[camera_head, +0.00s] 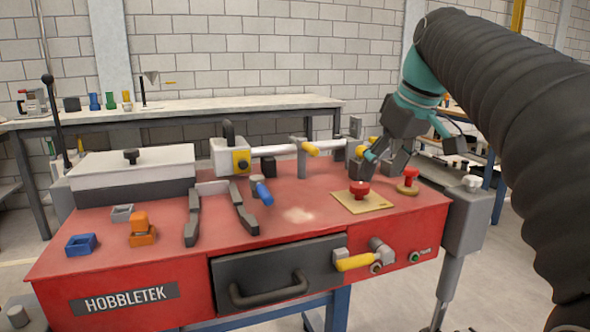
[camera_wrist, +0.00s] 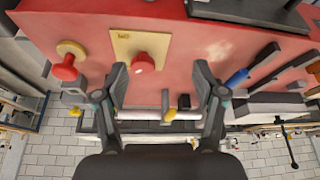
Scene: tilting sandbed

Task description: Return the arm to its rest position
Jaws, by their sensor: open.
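My gripper (camera_head: 380,163) hangs over the right back part of the red bench (camera_head: 170,281) in the head view. In the wrist view my gripper (camera_wrist: 160,83) shows two dark fingers spread wide apart, with nothing held between them. A red button (camera_head: 359,189) on a tan plate (camera_head: 376,203) lies on the bench top just in front of my gripper; the same button shows in the wrist view (camera_wrist: 143,62) near the left finger. A second red button on a yellow base (camera_head: 408,180) stands to its right.
A white rail with a yellow-marked block (camera_head: 232,158) runs along the bench's back. A white-lidded box (camera_head: 135,160) stands at the left. A blue tray (camera_head: 81,244), an orange block (camera_head: 141,230) and a blue-handled tool (camera_head: 262,191) lie on top. The dark drawer (camera_head: 275,270) is shut.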

